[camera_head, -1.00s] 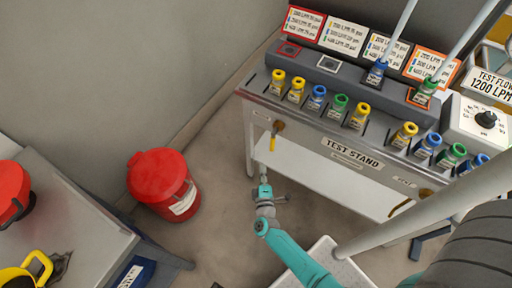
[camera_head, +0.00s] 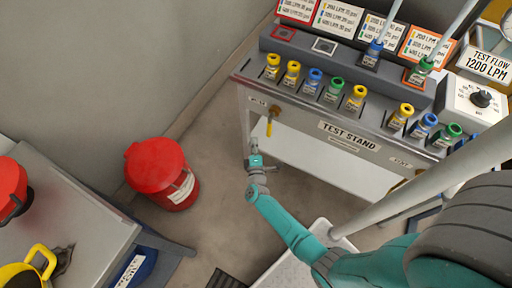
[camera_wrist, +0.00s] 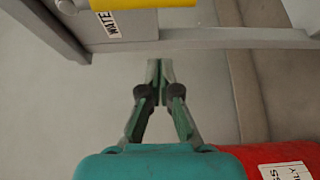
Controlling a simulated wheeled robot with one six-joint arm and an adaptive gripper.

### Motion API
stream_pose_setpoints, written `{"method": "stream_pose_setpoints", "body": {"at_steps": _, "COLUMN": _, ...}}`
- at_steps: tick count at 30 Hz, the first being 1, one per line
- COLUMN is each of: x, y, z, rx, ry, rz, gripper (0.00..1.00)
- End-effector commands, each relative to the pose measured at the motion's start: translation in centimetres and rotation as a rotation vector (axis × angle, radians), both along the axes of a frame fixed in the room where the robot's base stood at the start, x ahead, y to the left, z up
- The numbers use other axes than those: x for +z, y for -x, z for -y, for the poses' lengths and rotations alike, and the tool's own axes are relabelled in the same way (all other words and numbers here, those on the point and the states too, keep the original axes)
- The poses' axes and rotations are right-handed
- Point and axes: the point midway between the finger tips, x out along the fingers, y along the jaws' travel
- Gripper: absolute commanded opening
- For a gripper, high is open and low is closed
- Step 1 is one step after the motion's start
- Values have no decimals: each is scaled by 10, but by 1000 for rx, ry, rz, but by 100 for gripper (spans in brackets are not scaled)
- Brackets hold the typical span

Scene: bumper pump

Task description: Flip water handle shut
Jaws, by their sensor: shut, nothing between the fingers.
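The water handle (camera_head: 269,127) is a yellow lever hanging down from a brass valve on the left of the test stand's front panel. In the wrist view the yellow handle (camera_wrist: 140,4) crosses the top edge, with a white label reading "WATE" (camera_wrist: 107,24) beside it. My gripper (camera_head: 253,145) is shut and empty, just below and left of the handle in the head view. In the wrist view my gripper (camera_wrist: 160,66) has its fingertips together, apart from the handle.
The grey test stand (camera_head: 345,134) carries several coloured bottles along its top. A red bin (camera_head: 161,173) stands on the floor to the left and shows at the lower right of the wrist view (camera_wrist: 262,160). A grey table (camera_head: 62,215) is at lower left.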

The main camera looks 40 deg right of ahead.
Motion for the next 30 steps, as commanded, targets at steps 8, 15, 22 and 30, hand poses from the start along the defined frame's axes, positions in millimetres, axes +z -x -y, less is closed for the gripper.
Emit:
{"method": "stream_pose_setpoints", "body": {"at_steps": 8, "x": 0, "y": -35, "z": 29, "rx": -1, "ry": 0, "rz": -1, "gripper": 0}}
{"method": "stream_pose_setpoints", "body": {"at_steps": 15, "x": -1, "y": -26, "z": 46, "rx": -2, "ry": -2, "rz": -2, "gripper": 0}}
{"method": "stream_pose_setpoints", "body": {"at_steps": 22, "x": -1, "y": -11, "z": 55, "rx": 0, "ry": 0, "rz": -1, "gripper": 0}}
{"method": "stream_pose_setpoints", "body": {"at_steps": 30, "x": 0, "y": -8, "z": 56, "rx": 1, "ry": -1, "rz": -1, "gripper": 0}}
